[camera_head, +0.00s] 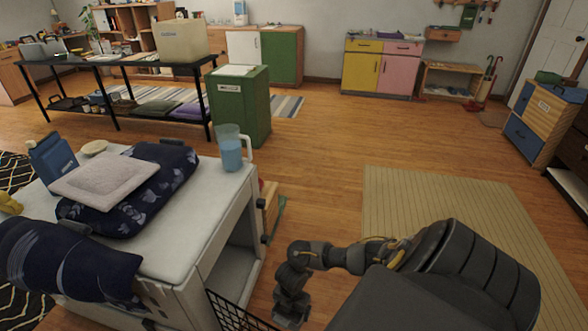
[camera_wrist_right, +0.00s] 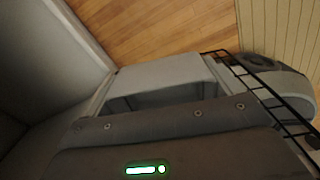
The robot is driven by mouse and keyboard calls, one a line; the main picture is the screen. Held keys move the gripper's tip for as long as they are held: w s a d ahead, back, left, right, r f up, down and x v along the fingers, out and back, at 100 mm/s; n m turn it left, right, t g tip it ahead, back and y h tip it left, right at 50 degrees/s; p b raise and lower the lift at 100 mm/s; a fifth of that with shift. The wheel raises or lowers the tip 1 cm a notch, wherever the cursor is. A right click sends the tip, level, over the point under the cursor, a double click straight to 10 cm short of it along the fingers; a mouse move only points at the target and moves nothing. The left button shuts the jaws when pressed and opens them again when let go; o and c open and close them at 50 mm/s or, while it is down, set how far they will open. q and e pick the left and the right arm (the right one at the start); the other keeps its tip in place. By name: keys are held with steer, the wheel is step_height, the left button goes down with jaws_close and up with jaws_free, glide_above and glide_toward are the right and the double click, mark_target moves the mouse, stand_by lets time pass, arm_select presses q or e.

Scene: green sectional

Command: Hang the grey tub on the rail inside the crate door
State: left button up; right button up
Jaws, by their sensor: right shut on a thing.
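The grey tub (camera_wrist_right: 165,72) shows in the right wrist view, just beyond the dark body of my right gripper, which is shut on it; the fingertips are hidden. In the head view my right gripper (camera_head: 291,308) is low, right of the white crate (camera_head: 205,235), and I cannot make out the tub there. The black wire crate door (camera_head: 232,312) stands open at the bottom edge. Its bars also show in the right wrist view (camera_wrist_right: 262,92), right of the tub and close to it. I cannot tell whether they touch. My left gripper is out of view.
On the crate top are a navy patterned cushion (camera_head: 168,165) with a folded pale cloth (camera_head: 106,181), a blue bottle (camera_head: 52,160) and a jug of blue liquid (camera_head: 231,150). A green cabinet (camera_head: 241,105) stands behind. Floor and a beige mat (camera_head: 440,195) are clear at right.

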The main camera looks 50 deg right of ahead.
mark_target(287, 316)
steer(key=shift+s+a+p, duration=0.2)
steer(key=shift+a+p, duration=0.15)
steer(key=shift+a, duration=0.45)
steer(key=shift+s+a+p, duration=0.15)
steer(key=shift+a+p, duration=0.15)
steer(key=shift+a, duration=0.5)
steer(key=shift+a+f, duration=0.15)
steer(key=shift+a, duration=0.05)
steer(key=shift+f+b, duration=0.55)
steer(key=shift+b, duration=0.1)
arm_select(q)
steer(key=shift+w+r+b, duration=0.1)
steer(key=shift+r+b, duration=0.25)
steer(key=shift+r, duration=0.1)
arm_select(e)
steer(key=shift+f, duration=0.5)
steer(key=o, duration=0.5)
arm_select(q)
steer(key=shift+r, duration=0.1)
